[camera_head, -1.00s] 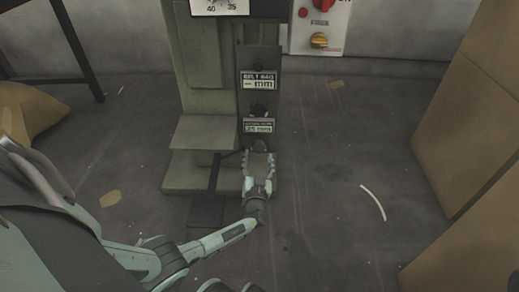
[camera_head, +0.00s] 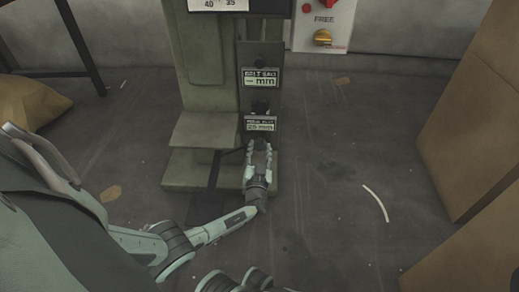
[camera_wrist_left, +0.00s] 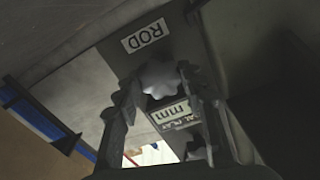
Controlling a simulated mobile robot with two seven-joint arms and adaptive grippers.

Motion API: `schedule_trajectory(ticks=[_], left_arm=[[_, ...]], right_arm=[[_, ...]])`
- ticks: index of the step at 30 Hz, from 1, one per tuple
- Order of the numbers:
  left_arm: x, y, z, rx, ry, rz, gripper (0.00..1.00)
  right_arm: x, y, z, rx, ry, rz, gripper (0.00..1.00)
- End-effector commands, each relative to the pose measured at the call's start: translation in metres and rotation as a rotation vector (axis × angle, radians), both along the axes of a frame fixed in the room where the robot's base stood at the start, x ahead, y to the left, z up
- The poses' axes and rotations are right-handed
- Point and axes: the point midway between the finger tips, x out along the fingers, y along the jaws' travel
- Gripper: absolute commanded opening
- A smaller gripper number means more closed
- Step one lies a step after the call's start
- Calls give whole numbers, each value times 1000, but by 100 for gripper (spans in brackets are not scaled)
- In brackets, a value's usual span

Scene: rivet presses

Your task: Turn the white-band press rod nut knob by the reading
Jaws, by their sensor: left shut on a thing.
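The press (camera_head: 205,130) is a tall grey-green machine in the head view. On its dark front strip a plate reading "25 mm" (camera_head: 261,124) sits above a small dark knob (camera_head: 260,143). My left gripper (camera_head: 259,150) is upright at this knob, with its fingers shut on the knob's sides. In the left wrist view the knob (camera_wrist_left: 160,76) is grey and lobed, between the two fingers, beside a white label reading "ROD" (camera_wrist_left: 145,36). The fingers hide part of the knob in the head view. My right gripper is not in view.
A second plate (camera_head: 259,78) and another dark knob (camera_head: 260,106) sit higher on the strip. A wall box (camera_head: 323,25) reads "FREE". Cardboard boxes (camera_head: 470,110) stand at the right. A brown sack (camera_head: 28,104) lies at the left. The floor right of the press is mostly clear.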

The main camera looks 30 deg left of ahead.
Motion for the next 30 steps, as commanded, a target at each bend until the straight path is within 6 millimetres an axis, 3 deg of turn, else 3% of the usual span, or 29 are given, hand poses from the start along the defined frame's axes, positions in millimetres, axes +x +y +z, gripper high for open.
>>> schedule_trajectory(ticks=[14, 30], left_arm=[[0, 1, 1, 96, 57, 1, 11], [0, 1, 1, 507, 309, 0, 11]], right_arm=[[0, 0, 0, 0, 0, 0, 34], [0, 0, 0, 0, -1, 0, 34]])
